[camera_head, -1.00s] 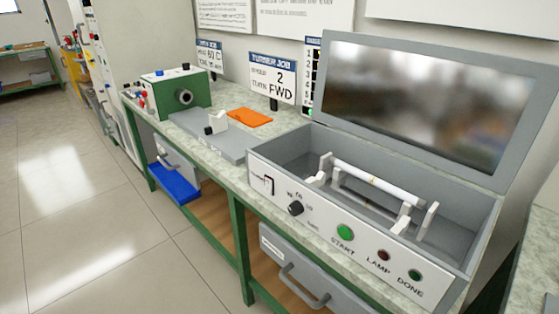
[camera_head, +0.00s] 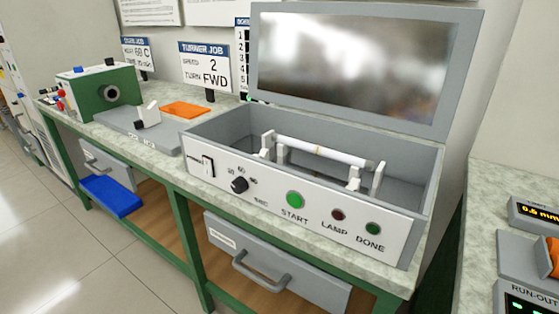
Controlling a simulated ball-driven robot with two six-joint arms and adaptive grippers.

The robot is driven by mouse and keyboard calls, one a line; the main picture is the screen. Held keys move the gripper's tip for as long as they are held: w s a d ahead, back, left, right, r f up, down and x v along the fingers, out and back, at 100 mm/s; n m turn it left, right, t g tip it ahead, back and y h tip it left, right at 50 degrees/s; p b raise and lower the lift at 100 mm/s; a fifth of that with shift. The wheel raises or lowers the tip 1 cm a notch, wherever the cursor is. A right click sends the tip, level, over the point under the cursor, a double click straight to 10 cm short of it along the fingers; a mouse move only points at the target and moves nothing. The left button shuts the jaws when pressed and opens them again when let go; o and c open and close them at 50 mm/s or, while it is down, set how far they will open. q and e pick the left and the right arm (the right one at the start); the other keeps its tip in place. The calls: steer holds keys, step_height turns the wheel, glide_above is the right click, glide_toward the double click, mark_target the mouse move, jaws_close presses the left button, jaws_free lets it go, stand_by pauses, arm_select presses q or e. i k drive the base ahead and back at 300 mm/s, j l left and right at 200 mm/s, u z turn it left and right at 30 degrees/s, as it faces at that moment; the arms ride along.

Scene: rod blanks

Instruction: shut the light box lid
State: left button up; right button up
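The light box (camera_head: 300,235) is a grey box with a white front panel on the bench. Its lid (camera_head: 468,75) stands open, tilted up at the back, with a shiny panel on its inner face. A white rod (camera_head: 322,151) lies across white supports inside the box. The front panel carries a green START button (camera_head: 295,199), a dark red LAMP light (camera_head: 338,215), a green DONE light (camera_head: 373,228), a knob (camera_head: 239,185) and a power switch (camera_head: 208,166). Neither of my grippers shows.
A green machine (camera_head: 92,95) with a grey bed stands left of the box, near an orange mat (camera_head: 184,109). A TURNER JOB sign (camera_head: 205,64) stands behind. A blue tray (camera_head: 111,196) sits low at left. Another bench with instruments (camera_head: 535,215) is at right. Open floor lies at left.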

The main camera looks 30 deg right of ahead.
mark_target(403, 69)
steer(key=l+z, duration=0.1)
steer(key=z, duration=1.5)
